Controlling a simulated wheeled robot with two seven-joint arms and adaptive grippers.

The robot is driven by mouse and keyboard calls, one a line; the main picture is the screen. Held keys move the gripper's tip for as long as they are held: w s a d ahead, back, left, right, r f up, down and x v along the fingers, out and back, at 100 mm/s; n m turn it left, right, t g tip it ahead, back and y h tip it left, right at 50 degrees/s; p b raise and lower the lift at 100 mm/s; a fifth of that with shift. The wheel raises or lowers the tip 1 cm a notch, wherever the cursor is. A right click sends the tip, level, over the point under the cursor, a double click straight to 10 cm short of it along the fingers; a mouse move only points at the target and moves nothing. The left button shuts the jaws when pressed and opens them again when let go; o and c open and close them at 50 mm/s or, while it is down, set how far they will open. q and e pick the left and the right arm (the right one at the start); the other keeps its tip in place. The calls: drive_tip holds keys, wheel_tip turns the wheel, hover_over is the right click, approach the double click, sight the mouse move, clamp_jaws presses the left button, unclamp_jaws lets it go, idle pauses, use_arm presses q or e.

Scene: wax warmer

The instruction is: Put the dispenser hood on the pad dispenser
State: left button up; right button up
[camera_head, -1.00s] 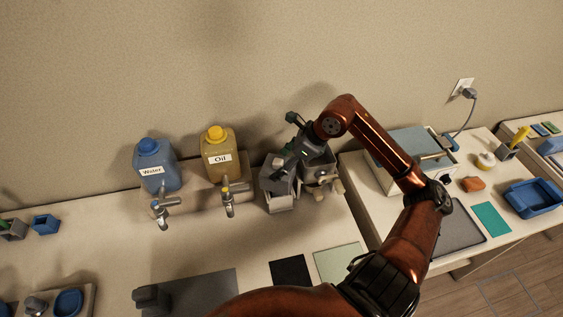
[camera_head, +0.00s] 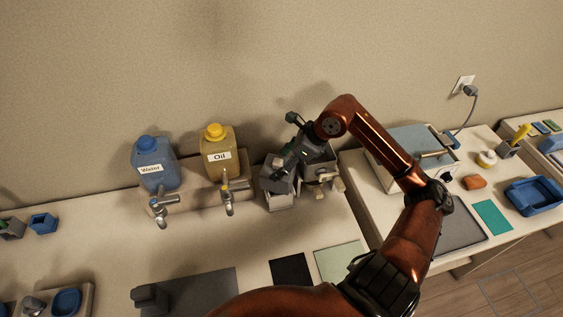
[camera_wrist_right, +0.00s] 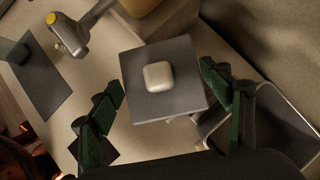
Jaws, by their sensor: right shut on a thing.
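The dispenser hood is a dark grey square cap (camera_wrist_right: 137,93) with a pale rounded knob (camera_wrist_right: 159,76) in the right wrist view. In the head view the hood (camera_head: 277,186) is over the pale grey pad dispenser (camera_head: 281,203), right of the oil tap. My right gripper (camera_head: 283,166) reaches it from above. The hood looks slightly turned against the dispenser. Whether it rests there or hovers just above, I cannot tell. My left gripper is out of view.
An oil jug (camera_head: 220,165) and a water jug (camera_head: 155,170) with taps stand to the left. An open grey bin (camera_wrist_right: 270,125) is close beside the gripper, with pale handles near it. A black mat (camera_head: 291,271) and pale green mat (camera_head: 341,260) lie in front. The counter between is clear.

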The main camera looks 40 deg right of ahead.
drive_tip(key=shift+f, duration=0.2)
drive_tip(key=o, duration=1.3)
drive_tip(key=shift+o, duration=1.2)
drive_tip(key=shift+r, duration=0.1)
drive_tip(key=shift+p+v, duration=1.35)
drive_tip(key=shift+v, duration=2.1)
